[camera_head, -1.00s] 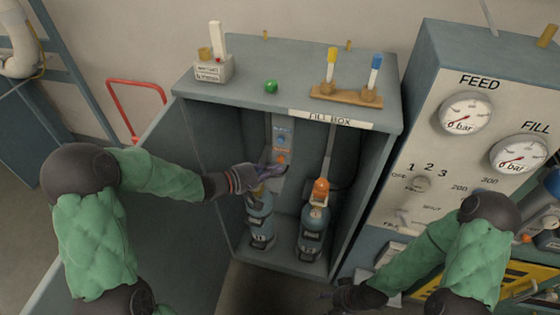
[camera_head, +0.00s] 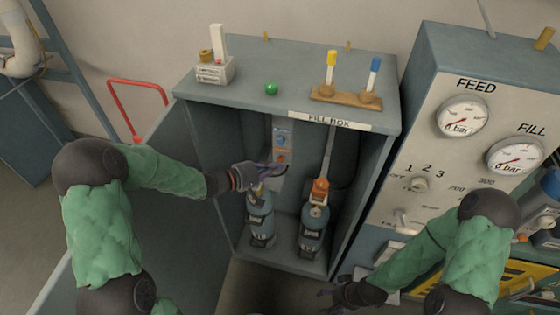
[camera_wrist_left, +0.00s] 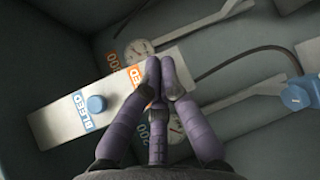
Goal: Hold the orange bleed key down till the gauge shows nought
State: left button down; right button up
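In the head view a pale panel (camera_head: 280,139) at the back of the fill box carries a blue key and an orange spot (camera_head: 281,158). In the left wrist view the blue key (camera_wrist_left: 96,104) is labelled BLEED; an orange label (camera_wrist_left: 135,74) shows beside my fingertips, and any orange key there is hidden. My left gripper (camera_head: 279,169) reaches in just below the orange spot. Its fingertips (camera_wrist_left: 159,72) are drawn together over the panel; contact is unclear. Small gauges (camera_wrist_left: 138,49) lie below; their readings are too small. My right gripper (camera_head: 335,294) is low in front, its fingers unclear.
Two blue cylinders (camera_head: 260,222) (camera_head: 311,229) stand in the fill box (camera_head: 395,100); the right one has an orange fitting (camera_head: 320,188). A dark hose (camera_wrist_left: 240,58) crosses the wrist view. A gauge console (camera_head: 425,120) stands at right. The box's door (camera_head: 180,250) is open at left.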

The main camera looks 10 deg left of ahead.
pick_arm(q)
jog(key=shift+w+r+p, duration=0.15)
jog(key=shift+w+p, duration=0.3)
jog(key=shift+w, duration=0.15)
dwell(2.7)
jog(key=shift+s, duration=0.2)
dwell(1.8)
jog(key=shift+s+p, duration=0.6)
jog(key=shift+s, duration=0.2)
jog(key=s+p, duration=0.2)
jog(key=s, duration=0.3)
jog(key=shift+a, duration=0.1)
